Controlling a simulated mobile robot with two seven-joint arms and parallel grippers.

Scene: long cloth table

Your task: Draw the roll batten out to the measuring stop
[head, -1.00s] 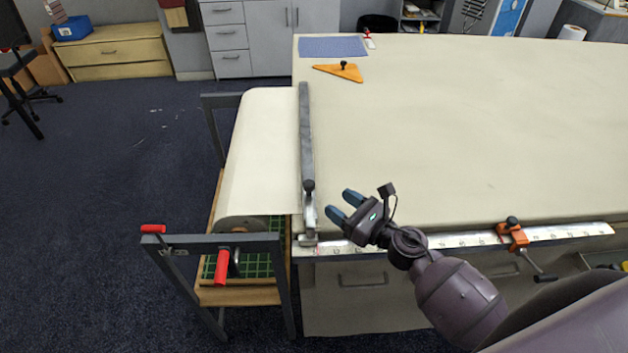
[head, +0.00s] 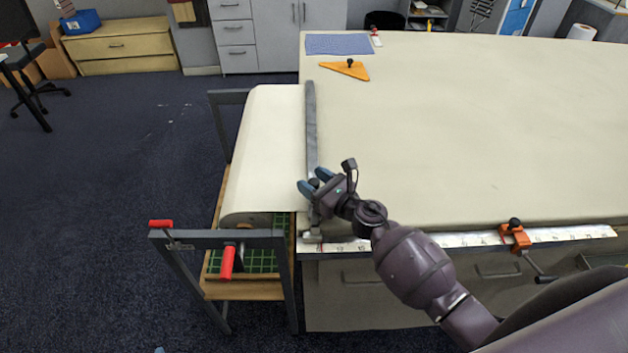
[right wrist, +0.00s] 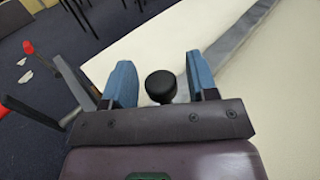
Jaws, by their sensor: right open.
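The roll batten (head: 311,125) is a long grey bar lying along the table's left edge, across the end of the cream cloth roll (head: 265,140). Its black knob (right wrist: 161,85) stands between the two blue fingers of my right gripper (right wrist: 162,82) in the right wrist view, with a visible gap at the fingers. My right gripper (head: 312,187) is open over the batten's near end and partly hides it. The orange measuring stop (head: 515,236) is clamped on the white ruler (head: 455,240) along the front edge, to the right. Only a blue tip (head: 160,350), seemingly my left gripper's, shows at the bottom edge.
The roll rests in a grey-framed stand with red handles (head: 227,262) left of the table (head: 470,130). An orange triangle (head: 346,70) and a blue mat (head: 339,44) lie at the back left. The tabletop between batten and stop is clear.

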